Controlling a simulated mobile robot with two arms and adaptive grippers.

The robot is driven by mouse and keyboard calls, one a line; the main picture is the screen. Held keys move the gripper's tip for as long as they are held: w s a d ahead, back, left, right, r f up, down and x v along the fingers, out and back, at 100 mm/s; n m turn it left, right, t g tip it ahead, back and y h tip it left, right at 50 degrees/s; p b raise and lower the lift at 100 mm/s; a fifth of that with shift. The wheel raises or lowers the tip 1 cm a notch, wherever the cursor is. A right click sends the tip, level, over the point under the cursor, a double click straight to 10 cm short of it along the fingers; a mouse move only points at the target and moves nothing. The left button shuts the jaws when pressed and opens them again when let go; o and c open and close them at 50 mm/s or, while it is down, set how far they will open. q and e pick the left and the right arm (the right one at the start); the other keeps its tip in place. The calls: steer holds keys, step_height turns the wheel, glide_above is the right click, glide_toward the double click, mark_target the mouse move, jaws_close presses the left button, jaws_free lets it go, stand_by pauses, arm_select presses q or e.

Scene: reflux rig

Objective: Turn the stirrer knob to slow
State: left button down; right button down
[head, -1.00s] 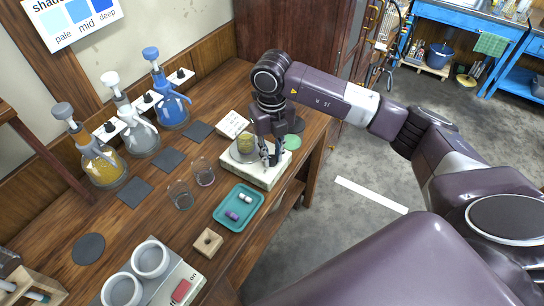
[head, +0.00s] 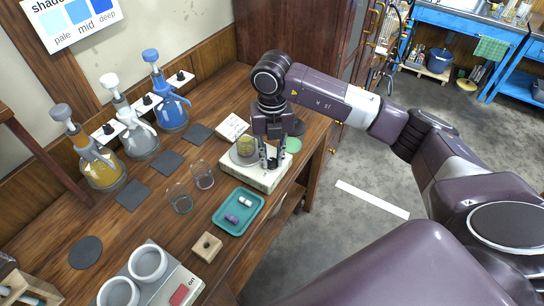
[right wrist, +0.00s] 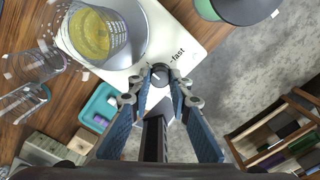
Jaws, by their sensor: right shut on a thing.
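The white stirrer (head: 268,181) stands near the bench's right edge, with a beaker of yellow liquid (head: 246,146) on its round plate. The beaker also shows at upper left in the right wrist view (right wrist: 90,35). The small dark stirrer knob (right wrist: 160,76) is on the stirrer's front edge, with the printed word "fast" beside it. My right gripper (right wrist: 161,82) points down and is shut on the knob, one fingertip on each side. In the head view the right gripper (head: 272,162) hides the knob. My left gripper is not in view.
A teal tray (head: 221,226) with small vials and two empty glass beakers (head: 180,204) are left of the stirrer. A green-topped round thing (head: 293,145) is close behind the gripper. Wash bottles (head: 170,112) line the wall.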

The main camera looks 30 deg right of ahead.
mark_target(272, 161)
steer(key=shift+w+r, duration=0.1)
steer(key=shift+r, duration=0.05)
steer(key=c, duration=1.8)
jaws_free()
steer(key=shift+o, duration=0.2)
step_height(272, 161, up, 12)
